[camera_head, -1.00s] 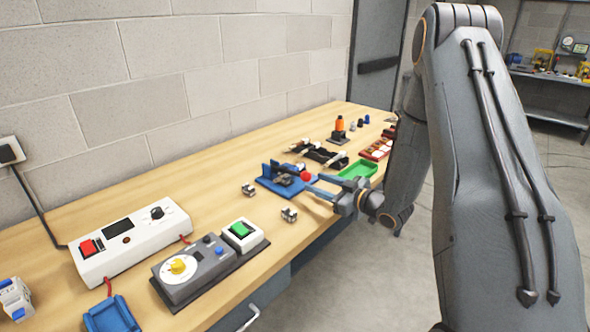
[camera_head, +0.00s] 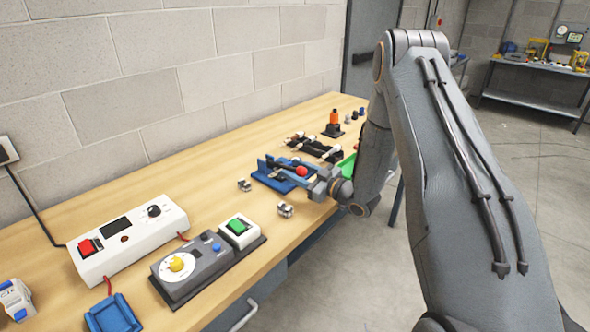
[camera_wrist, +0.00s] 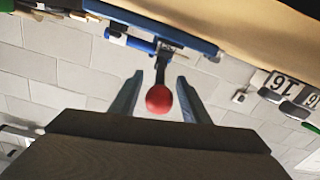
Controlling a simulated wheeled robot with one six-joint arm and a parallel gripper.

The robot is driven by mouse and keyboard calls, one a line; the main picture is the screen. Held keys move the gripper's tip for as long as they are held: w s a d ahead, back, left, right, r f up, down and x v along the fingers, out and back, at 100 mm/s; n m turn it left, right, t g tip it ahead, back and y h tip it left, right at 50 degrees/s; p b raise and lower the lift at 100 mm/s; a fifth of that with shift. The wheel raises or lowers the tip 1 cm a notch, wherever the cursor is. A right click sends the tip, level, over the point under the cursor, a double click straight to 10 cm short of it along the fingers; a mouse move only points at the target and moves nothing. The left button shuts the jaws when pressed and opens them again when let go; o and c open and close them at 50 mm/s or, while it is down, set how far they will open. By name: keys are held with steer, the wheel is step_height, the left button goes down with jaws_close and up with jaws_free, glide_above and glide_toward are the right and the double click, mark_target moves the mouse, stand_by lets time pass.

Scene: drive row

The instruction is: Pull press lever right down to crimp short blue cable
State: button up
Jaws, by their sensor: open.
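The blue press (camera_head: 272,181) stands on the bench, with its lever ending in a red ball knob (camera_head: 302,171). My gripper (camera_head: 290,172) is open, with its fingers reaching toward the press around the knob. In the wrist view, the red knob (camera_wrist: 159,99) shows between the two spread fingers of my gripper (camera_wrist: 160,80), with a gap on each side. The dark lever arm runs from the knob to the blue press frame (camera_wrist: 170,32). A blue cylinder (camera_wrist: 116,36) with a pale end lies beside it; I cannot tell if this is the short blue cable.
A green tray (camera_head: 347,166) is partly hidden behind my arm. Dark cable holders (camera_head: 316,147) and an orange-topped tool (camera_head: 334,121) stand farther back. A white box (camera_head: 128,240) and a grey dial unit (camera_head: 187,266) are nearer.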

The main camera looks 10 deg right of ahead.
jaws_close()
steer(key=shift+d+f+b, duration=0.1)
steer(key=shift+f+b, duration=1.15)
steer(key=shift+f, duration=0.05)
steer(key=shift+s, duration=0.1)
jaws_free()
steer(key=shift+b+v, duration=0.9)
steer(key=shift+v, duration=2.95)
